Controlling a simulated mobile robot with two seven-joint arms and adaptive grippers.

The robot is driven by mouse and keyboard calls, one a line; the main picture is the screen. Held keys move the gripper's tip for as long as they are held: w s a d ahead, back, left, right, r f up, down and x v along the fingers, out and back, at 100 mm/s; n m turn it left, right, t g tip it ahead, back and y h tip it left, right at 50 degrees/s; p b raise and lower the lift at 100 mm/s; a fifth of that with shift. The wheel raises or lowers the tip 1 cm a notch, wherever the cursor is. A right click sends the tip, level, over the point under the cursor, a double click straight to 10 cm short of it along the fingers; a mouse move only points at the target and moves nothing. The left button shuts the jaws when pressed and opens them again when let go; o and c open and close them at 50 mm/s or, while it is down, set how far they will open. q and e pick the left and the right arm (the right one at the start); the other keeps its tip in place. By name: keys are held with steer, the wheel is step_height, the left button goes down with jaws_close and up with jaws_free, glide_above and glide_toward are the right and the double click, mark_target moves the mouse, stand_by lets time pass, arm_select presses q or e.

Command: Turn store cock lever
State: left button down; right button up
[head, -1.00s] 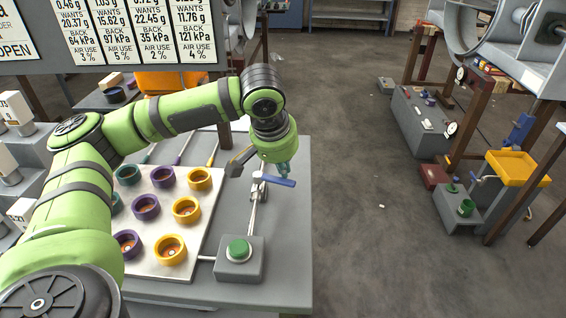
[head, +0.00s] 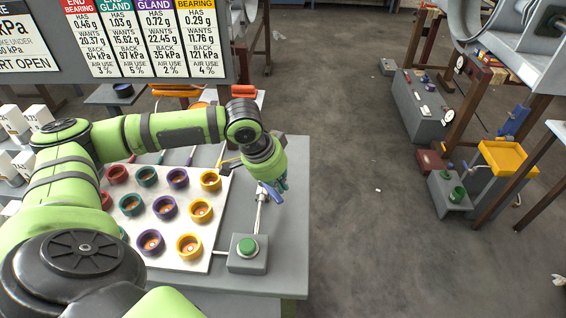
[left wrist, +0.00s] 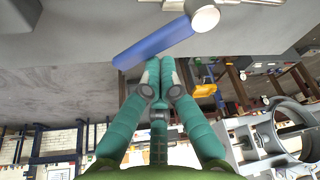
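The store cock lever is a blue bar (head: 270,194) on a metal pipe fitting at the right side of the grey bench in the head view. My left gripper (head: 284,186) is right beside the lever, at its right end, and hides part of it. In the left wrist view the blue lever (left wrist: 152,43) lies across just beyond the teal fingertips of my left gripper (left wrist: 160,62). The fingers are together with nothing visible between them. I cannot tell whether they touch the lever. My right gripper is not in view.
A grey box with a green button (head: 247,247) stands in front of the lever, joined by a pipe. A white board (head: 222,190) with several coloured rings lies to the left. Open floor (head: 370,230) lies right of the bench.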

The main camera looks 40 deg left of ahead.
mark_target(272, 195)
arm_select(q)
steer(key=m+p, duration=0.1)
steer(key=p, duration=0.1)
steer(key=s+m+h+p, duration=0.1)
steer(key=m+p, duration=0.1)
steer(key=s+m+g+p, duration=0.1)
steer(key=p, duration=0.1)
steer(key=shift+s+a+r+m+p, duration=0.1)
steer(key=shift+a+r+m+p, duration=0.2)
steer(key=shift+m+p, duration=0.1)
steer(key=shift+s+f+m, duration=0.1)
steer(key=shift+m, duration=0.2)
steer(key=shift+s+a+f+p, duration=0.15)
steer(key=shift+s+a+p, duration=0.1)
steer(key=shift+p, duration=0.55)
